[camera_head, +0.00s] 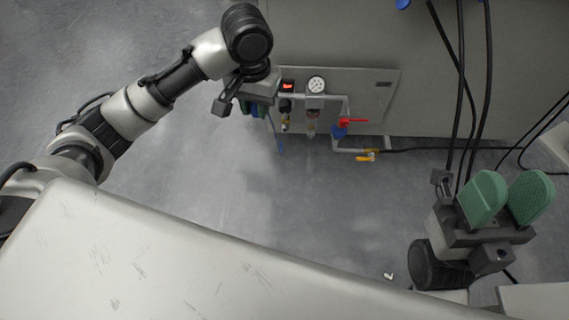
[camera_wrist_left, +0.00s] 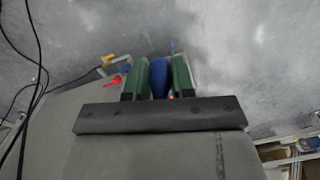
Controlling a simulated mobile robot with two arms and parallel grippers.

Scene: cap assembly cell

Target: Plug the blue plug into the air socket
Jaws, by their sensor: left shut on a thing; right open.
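My left gripper (camera_head: 256,108) is beside the left end of the air unit on the grey machine's side. In the left wrist view its green fingers (camera_wrist_left: 161,78) are shut on the blue plug (camera_wrist_left: 160,80), which sits between them. In the head view the plug is mostly hidden by the gripper, and a small blue piece shows just below it. I cannot make out the air socket; the gripper covers the left end of the air unit. My right gripper (camera_head: 507,198) is open and empty at the right, its green pads apart.
The air unit has a round gauge (camera_head: 316,84), a red display (camera_head: 287,86), a red valve handle (camera_head: 353,121) and a yellow handle (camera_head: 367,155). Black cables (camera_head: 461,90) hang at the right, close to my right gripper. The grey floor (camera_head: 230,190) in the middle is clear.

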